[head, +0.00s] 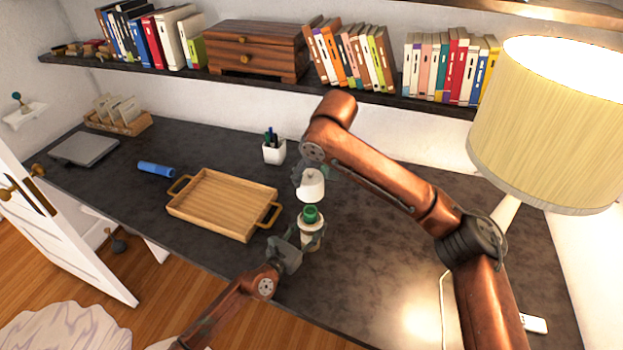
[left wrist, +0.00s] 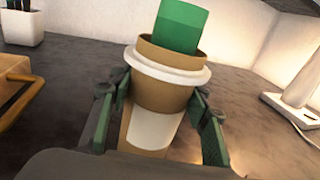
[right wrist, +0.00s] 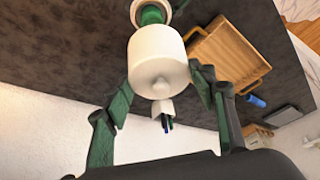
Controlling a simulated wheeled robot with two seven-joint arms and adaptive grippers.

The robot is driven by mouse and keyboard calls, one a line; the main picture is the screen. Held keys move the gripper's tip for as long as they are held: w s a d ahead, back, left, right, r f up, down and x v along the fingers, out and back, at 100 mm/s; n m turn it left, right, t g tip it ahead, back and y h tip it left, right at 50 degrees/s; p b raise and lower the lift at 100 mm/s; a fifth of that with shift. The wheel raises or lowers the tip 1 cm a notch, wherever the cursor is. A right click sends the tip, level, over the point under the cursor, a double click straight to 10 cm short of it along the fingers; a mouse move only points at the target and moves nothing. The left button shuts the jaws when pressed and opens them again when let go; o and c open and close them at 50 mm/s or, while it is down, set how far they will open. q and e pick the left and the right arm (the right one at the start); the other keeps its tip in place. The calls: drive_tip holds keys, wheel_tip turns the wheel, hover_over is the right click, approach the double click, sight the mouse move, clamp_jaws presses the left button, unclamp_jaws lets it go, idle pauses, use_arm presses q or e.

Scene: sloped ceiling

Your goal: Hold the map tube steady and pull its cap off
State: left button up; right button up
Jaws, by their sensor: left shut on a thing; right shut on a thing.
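The map tube (head: 311,240) stands upright near the front edge of the dark desk. It is tan with a white collar and white label, clear in the left wrist view (left wrist: 155,132). A green roll (head: 310,213) sticks up from its open mouth. My left gripper (head: 301,243) is shut on the tube's body below the collar, one finger each side. The white cap (head: 312,186) is off the tube's rim, above the green roll. My right gripper (right wrist: 160,88) is shut on the cap (right wrist: 157,52). The left wrist view does not show the cap.
A wooden tray (head: 222,203) lies left of the tube. A white pen cup (head: 273,152) stands behind. A blue cylinder (head: 156,170) and a grey laptop (head: 84,149) lie further left. A large lamp (head: 560,125) stands at right. A bookshelf (head: 350,93) runs above the desk.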

sight(309, 171)
drive_tip(key=shift+r, duration=2)
use_arm(q)
drive_tip(key=o, duration=1.2)
drive_tip(key=shift+o, duration=0.2)
drive_tip(key=v, duration=1.2)
